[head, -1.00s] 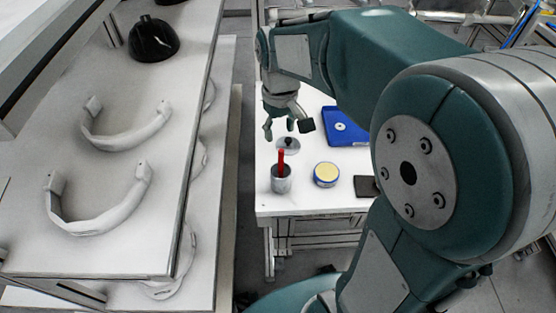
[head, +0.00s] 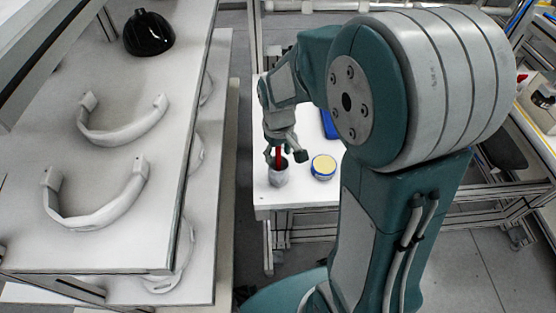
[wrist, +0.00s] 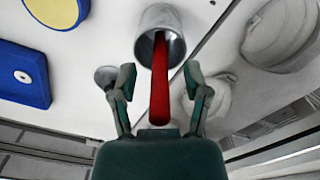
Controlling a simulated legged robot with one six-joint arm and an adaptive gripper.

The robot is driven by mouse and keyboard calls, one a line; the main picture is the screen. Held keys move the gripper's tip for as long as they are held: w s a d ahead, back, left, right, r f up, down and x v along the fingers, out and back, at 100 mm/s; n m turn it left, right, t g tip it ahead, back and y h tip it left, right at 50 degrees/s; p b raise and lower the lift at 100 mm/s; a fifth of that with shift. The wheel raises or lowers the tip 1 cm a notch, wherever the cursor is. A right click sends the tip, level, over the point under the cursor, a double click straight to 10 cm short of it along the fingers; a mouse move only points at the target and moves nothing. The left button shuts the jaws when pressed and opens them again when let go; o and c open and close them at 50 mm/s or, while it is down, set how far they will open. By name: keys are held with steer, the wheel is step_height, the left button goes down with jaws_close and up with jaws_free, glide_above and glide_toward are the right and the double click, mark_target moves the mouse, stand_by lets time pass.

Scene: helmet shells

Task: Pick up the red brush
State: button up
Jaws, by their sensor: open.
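The red brush (head: 278,154) stands in a grey metal cup (head: 278,177) near the front left of the white table. In the head view my gripper (head: 285,157) is at the cup's top, with its fingers around the brush handle. In the wrist view the red handle (wrist: 160,88) runs from the cup (wrist: 158,22) toward my palm, between the two fingers of my gripper (wrist: 161,85). The fingers are open, with a gap on each side of the handle. The brush's lower end is hidden inside the cup.
A blue-rimmed tin with a yellow top (head: 323,166) stands right of the cup. A blue tray (head: 330,124) lies behind it, partly hidden by my arm. The shelf at left holds white curved shell parts (head: 95,205) and a black helmet shell (head: 148,33).

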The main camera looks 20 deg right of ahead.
jaws_close()
step_height(320, 180, up, 10)
steer(key=shift+r, duration=0.1)
stand_by(0.6)
